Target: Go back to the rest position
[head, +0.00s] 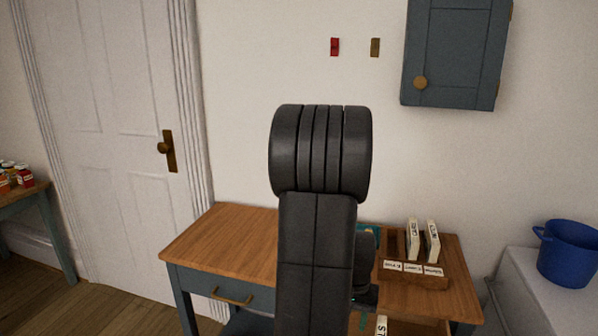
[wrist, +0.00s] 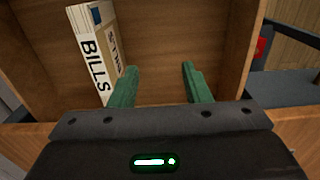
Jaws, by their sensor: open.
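My gripper (wrist: 158,68) is open in the wrist view. Its two green fingers are apart with nothing between them, over the inside of a wooden drawer or box (wrist: 218,40). A cream bundle labelled BILLS (wrist: 88,50) stands inside, just left of the left finger, with another lettered face beside it. I cannot tell whether the finger touches it. In the head view my raised arm covers the middle of the wooden desk (head: 225,235) and hides most of the gripper. A partly cut-off label (head: 381,325) shows at the bottom edge.
A wooden sorter (head: 430,282) with labelled slots holds two upright cream bundles (head: 412,240) at the desk's right. A blue pot (head: 568,253) stands on a white surface at right. A grey-blue wall cabinet (head: 455,55) hangs above. A white door (head: 100,130) is at left.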

